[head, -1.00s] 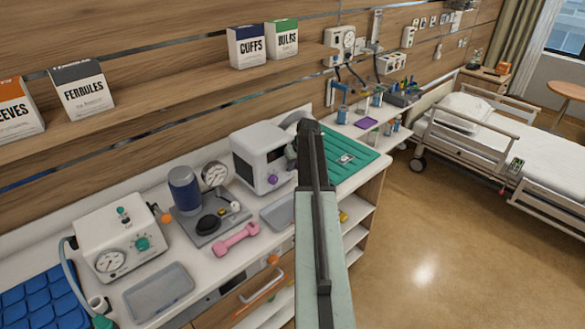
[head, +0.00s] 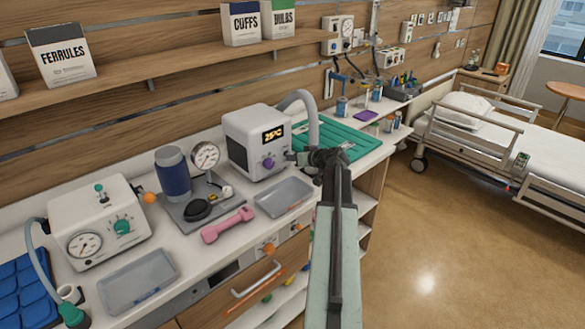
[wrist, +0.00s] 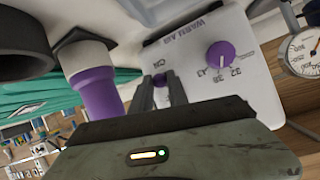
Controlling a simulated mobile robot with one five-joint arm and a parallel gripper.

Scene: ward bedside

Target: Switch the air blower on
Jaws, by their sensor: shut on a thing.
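The air blower (head: 240,145) is a white box on the counter with a lit display (head: 273,134) reading 25°C. Its purple dial (head: 268,163) is on the front, and a grey hose (head: 311,120) arches from its top. In the wrist view, the panel (wrist: 262,85) marked WARM AIR carries the purple dial (wrist: 220,55) and a small purple switch (wrist: 160,79) by an ON mark. My gripper (head: 295,158) is at the blower's right front. Its fingers (wrist: 161,88) are shut on the switch, which they partly hide. A purple hose fitting (wrist: 94,92) is beside them.
A grey tray (head: 283,197) and a pink dumbbell (head: 227,225) lie in front of the blower. A gauge (head: 205,156) stands left of it, a green mat (head: 345,147) right. Boxes line the shelf above. Floor is open at right.

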